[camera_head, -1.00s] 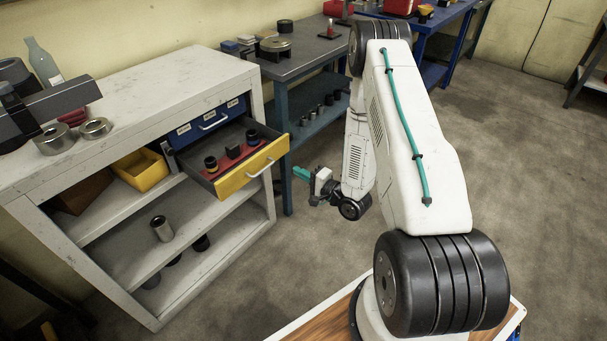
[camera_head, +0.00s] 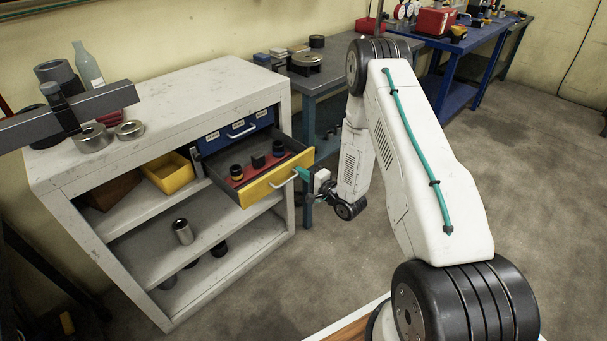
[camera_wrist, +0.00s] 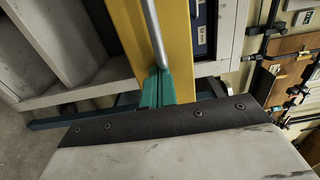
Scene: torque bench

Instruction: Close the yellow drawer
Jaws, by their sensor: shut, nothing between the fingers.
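The yellow drawer (camera_head: 262,190) stands pulled out of the white cabinet, below a shut blue drawer (camera_head: 238,130). Its red insert (camera_head: 262,172) holds several dark round parts. A silver bar handle (camera_head: 283,184) is on its yellow front. My gripper (camera_head: 299,172), with teal fingers, is at the right part of the yellow front, by the handle. In the wrist view the shut teal fingers (camera_wrist: 157,86) are at the yellow front (camera_wrist: 160,30), close beside the handle (camera_wrist: 152,30). I cannot tell whether they touch it. Nothing is held.
The white cabinet (camera_head: 200,92) has open shelves with a yellow bin (camera_head: 168,176) and a metal cylinder (camera_head: 183,231). A grey table (camera_head: 325,78) stands behind my arm, with a blue bench (camera_head: 470,42) farther back. The floor (camera_head: 270,290) in front of the cabinet is clear.

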